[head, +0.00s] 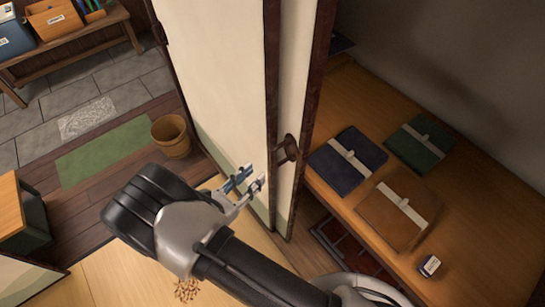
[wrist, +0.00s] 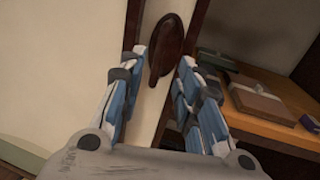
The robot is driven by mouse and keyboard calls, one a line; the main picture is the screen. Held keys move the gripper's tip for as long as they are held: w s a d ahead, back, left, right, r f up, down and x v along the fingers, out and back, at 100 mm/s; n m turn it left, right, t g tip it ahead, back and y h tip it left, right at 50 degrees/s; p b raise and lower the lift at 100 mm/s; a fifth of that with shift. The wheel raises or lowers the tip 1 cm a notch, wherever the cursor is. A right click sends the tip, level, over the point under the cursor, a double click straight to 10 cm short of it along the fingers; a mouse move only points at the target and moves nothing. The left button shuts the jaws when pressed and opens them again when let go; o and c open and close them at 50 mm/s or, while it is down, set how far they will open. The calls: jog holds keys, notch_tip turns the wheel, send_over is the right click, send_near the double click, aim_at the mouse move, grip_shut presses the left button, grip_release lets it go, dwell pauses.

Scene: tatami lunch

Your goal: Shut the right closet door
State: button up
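The closet door panel with the handle (head: 292,80) shows as a narrow pale strip with dark frame edges, behind a wider pale panel (head: 222,85) on its left. The closet stands open to the right of the strip. A dark oval handle (head: 287,150) sits on the strip. My gripper (head: 251,181) is open and empty, left of and below the handle in the head view. In the wrist view the handle (wrist: 167,48) appears between the spread fingertips of my gripper (wrist: 163,62). I cannot tell whether a finger touches it.
A wooden bucket (head: 171,136) stands on the floor left of the panels.

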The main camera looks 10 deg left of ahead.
aim_at(273, 166)
jog(key=b+x, duration=0.1)
jog(key=x, duration=0.8)
jog(key=shift+w+d, duration=0.1)
jog(key=shift+w, duration=0.05)
jog(key=shift+c, duration=0.2)
grip_shut()
